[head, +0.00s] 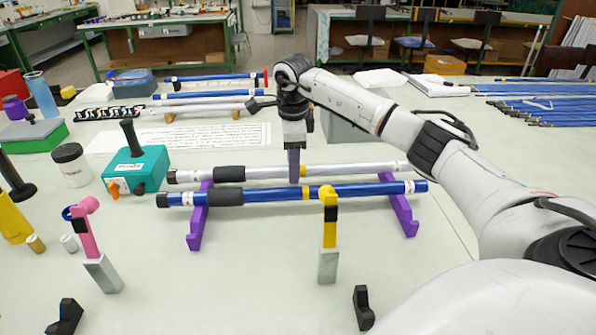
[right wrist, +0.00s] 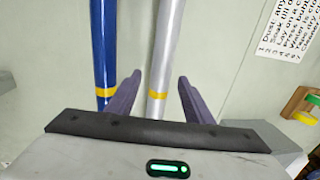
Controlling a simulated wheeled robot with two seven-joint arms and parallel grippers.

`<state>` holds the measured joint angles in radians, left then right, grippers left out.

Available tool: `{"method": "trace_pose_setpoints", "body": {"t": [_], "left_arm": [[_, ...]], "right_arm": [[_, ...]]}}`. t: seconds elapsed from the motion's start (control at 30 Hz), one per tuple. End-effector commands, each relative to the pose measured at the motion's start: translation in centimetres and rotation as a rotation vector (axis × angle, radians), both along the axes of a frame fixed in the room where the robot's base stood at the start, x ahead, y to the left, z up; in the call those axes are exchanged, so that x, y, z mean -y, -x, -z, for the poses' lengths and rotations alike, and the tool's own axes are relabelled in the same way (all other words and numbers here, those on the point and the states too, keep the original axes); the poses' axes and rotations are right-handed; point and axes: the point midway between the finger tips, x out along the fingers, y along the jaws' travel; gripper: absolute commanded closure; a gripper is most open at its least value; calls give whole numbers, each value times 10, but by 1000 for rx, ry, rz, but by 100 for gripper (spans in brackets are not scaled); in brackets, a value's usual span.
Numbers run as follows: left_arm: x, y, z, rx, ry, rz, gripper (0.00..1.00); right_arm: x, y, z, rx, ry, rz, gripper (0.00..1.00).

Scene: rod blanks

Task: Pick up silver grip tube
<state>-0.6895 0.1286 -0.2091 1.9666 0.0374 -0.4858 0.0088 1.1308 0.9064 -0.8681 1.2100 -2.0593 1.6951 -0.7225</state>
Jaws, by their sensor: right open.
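The silver grip tube (head: 350,169), with a black grip sleeve and a yellow band, lies across a purple stand (head: 196,227). A blue tube (head: 275,194) with a similar black sleeve lies parallel on the stand, nearer to me. My right gripper (head: 294,178) points down at the silver tube near its yellow band. In the right wrist view its two fingers (right wrist: 160,98) are apart, with the silver tube (right wrist: 167,45) running between them, without visible grasp. The blue tube (right wrist: 103,45) passes outside the left finger there. My left gripper is not in view.
A teal box (head: 135,170) with a black handle stands left of the stand. A yellow-and-black tool (head: 329,225) stands in a grey block in front. More tubes (head: 210,95) lie on a rack behind, beyond a printed sheet (head: 225,136). The front middle of the table is mostly clear.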

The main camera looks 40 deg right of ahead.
Motion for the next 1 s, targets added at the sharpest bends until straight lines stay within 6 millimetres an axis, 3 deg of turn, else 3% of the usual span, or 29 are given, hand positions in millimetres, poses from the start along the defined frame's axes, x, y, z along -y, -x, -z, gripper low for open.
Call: {"method": "trace_pose_setpoints", "body": {"t": [0.33,0.6,0.87,1.0], "left_arm": [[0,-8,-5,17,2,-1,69],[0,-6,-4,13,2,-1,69],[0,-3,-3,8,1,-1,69],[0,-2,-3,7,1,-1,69]], "right_arm": [[1,-1,9,1,1,0,55],[1,-1,8,1,0,0,99],[1,-1,5,3,0,0,100],[1,-2,-14,6,0,-1,100]]}}
